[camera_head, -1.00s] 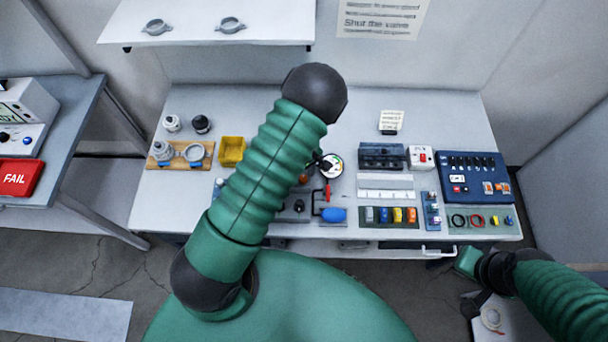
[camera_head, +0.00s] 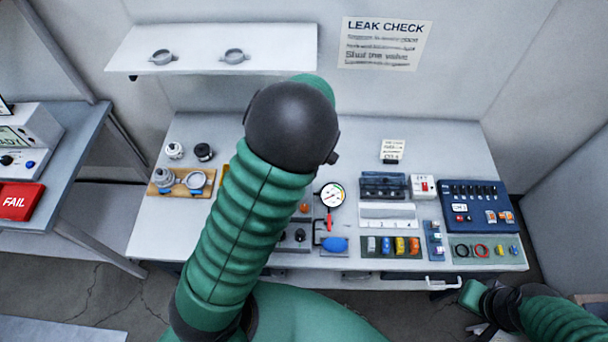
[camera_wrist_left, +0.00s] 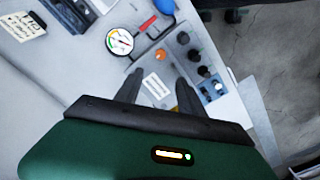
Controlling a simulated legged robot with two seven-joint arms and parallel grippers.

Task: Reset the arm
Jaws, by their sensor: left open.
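My left arm (camera_head: 245,220) rises through the middle of the head view, bent at a black elbow joint (camera_head: 290,125). Its gripper is hidden there behind the arm. In the left wrist view my left gripper (camera_wrist_left: 152,75) is open, its two dark fingers apart with nothing held between them. The fingers point toward the bench, over a panel with black knobs (camera_wrist_left: 197,63). My right arm (camera_head: 558,318) shows at the lower right, beside the bench front; its gripper does not show.
The white bench (camera_head: 225,245) holds a dial gauge (camera_head: 332,194), a red-handled valve, a blue bulb (camera_head: 335,244), a wooden fixture (camera_head: 182,184) and a blue switch panel (camera_head: 474,203). A shelf (camera_head: 205,55) overhangs behind. A side table (camera_head: 70,145) with a red FAIL sign (camera_head: 17,201) stands left.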

